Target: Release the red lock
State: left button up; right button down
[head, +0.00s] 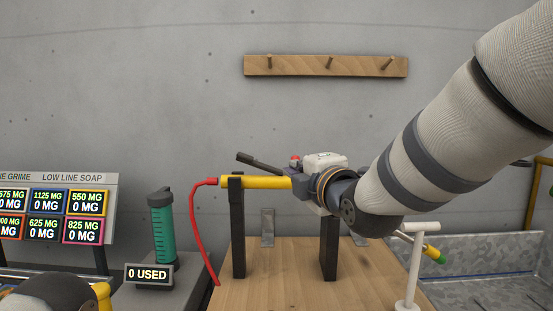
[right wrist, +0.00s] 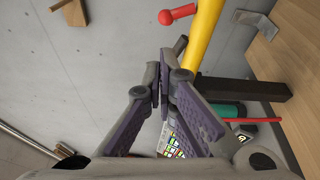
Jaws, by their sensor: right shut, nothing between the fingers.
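The red lock (head: 295,160) shows in the head view as a small red tip behind my right gripper, over the yellow tube (head: 255,182). In the right wrist view it looks like a red knob on a short stem (right wrist: 177,14) beside the yellow tube (right wrist: 203,35). My right gripper (head: 240,156) points left, just above the tube. Its fingers (right wrist: 164,68) are shut and empty, apart from the red knob. The gripper and wrist hide part of the tube and lock. My left gripper is not in view.
Two dark posts (head: 237,235) hold the tube over a wooden bench (head: 285,275). A red hose (head: 196,235) hangs from its left end. A green pump (head: 163,235) and price board (head: 60,180) stand left. A white stand (head: 411,270) is at right. A peg rail (head: 300,66) is on the wall.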

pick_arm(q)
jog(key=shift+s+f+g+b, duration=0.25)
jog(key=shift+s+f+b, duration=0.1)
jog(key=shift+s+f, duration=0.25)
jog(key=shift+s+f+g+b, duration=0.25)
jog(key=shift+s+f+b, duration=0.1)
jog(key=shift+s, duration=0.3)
pick_arm(e)
jog(key=x, duration=0.9)
jog(key=shift+w+f, duration=0.15)
jog(key=shift+w, duration=0.15)
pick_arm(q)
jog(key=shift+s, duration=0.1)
pick_arm(e)
jog(key=shift+w, duration=0.1)
